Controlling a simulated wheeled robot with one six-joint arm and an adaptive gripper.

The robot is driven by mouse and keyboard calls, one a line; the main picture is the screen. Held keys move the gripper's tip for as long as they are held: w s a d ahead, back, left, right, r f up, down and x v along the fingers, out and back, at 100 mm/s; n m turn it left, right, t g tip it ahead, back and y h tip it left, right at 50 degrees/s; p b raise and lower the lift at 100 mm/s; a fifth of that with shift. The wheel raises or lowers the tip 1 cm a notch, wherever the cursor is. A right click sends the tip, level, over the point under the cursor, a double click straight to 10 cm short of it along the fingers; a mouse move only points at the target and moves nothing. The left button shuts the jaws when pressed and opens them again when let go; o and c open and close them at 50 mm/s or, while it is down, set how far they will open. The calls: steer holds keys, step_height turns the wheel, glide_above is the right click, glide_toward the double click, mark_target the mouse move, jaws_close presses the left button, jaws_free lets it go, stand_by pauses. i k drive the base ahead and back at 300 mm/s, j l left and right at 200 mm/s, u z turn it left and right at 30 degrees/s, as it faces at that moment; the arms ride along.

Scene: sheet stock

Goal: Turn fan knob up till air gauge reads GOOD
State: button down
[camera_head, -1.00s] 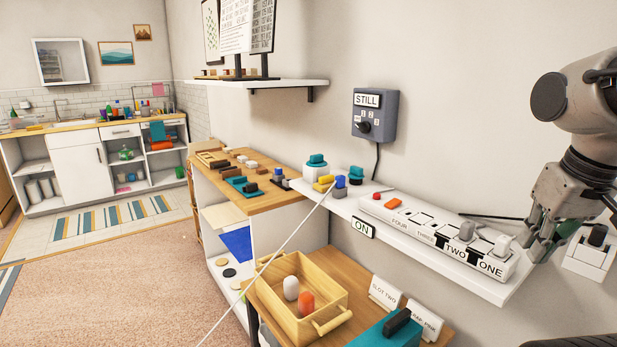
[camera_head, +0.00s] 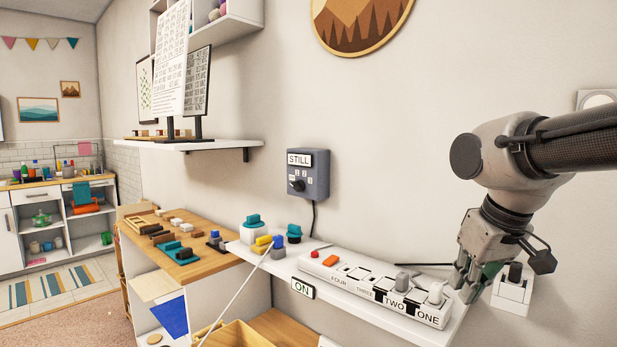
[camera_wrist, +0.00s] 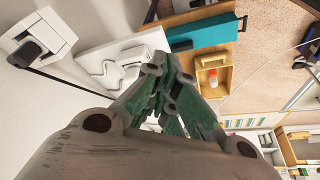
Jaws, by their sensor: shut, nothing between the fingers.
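The fan control (camera_head: 308,174) is a grey box on the wall in the head view. Its gauge plate (camera_head: 299,158) reads STILL. Below the plate is a black knob (camera_head: 297,185) beside small number marks; which mark it points to is too small to tell. My gripper (camera_head: 464,293) is shut and empty at the right, by the right end of the power strip, well to the right of the fan control. Its green fingers also show closed together in the wrist view (camera_wrist: 170,85). The fan control is not in the wrist view.
A white shelf (camera_head: 365,318) below the fan control carries a power strip (camera_head: 370,290) with plugs marked ONE and TWO. A wall socket with a black plug (camera_head: 515,272) is right of my gripper. A wooden-topped cabinet (camera_head: 190,262) stands left. The wall around the control is clear.

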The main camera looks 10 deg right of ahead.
mark_target(299, 186)
steer(key=i+j, duration=0.1)
steer(key=j, duration=0.85)
steer(key=i+j, duration=0.1)
steer(key=j, duration=0.8)
steer(key=z, duration=0.05)
